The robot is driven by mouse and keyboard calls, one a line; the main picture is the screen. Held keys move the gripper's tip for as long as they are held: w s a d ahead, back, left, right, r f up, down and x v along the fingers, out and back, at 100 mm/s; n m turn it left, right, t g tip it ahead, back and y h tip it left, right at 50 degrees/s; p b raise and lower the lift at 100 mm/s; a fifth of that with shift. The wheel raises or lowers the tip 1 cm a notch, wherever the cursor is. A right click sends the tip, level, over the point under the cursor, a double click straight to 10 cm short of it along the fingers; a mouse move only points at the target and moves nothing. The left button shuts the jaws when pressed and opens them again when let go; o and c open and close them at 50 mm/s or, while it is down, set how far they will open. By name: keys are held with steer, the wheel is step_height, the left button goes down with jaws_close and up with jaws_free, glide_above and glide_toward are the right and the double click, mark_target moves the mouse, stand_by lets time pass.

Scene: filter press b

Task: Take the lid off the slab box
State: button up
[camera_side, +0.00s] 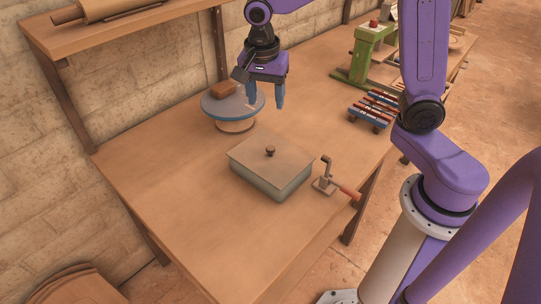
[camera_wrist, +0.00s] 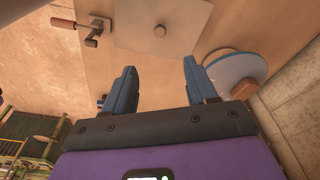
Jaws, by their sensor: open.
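The slab box (camera_side: 278,186) stands on the wooden table, a pale grey-green box. Its flat tan lid (camera_side: 262,163) lies on top, with a small dark round knob (camera_side: 270,152) in the middle. In the wrist view the lid (camera_wrist: 180,20) is at the top, with its knob (camera_wrist: 159,31) showing. My gripper (camera_side: 266,102) is open and empty, with blue fingers pointing down. It is above the table, behind the box and apart from it, close to the round turntable. Both fingers (camera_wrist: 163,88) show in the wrist view with nothing between them.
A blue-grey turntable (camera_side: 218,108) carrying a brown block (camera_side: 221,89) stands behind the box. A crank with a red handle (camera_side: 346,190) is right of the box. A slatted rack (camera_side: 376,109) and a green press (camera_side: 372,48) stand farther right. The table's front left is clear.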

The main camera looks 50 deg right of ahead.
mark_target(270, 148)
steer(key=shift+m, duration=0.3)
steer(key=d+f, duration=0.1)
steer(key=f, duration=1)
steer(key=w+d+f, duration=0.1)
steer(key=f, duration=0.5)
steer(key=shift+w+d+f, duration=0.1)
steer(key=shift+d+f, duration=0.05)
steer(key=shift+d, duration=0.2)
jaws_close()
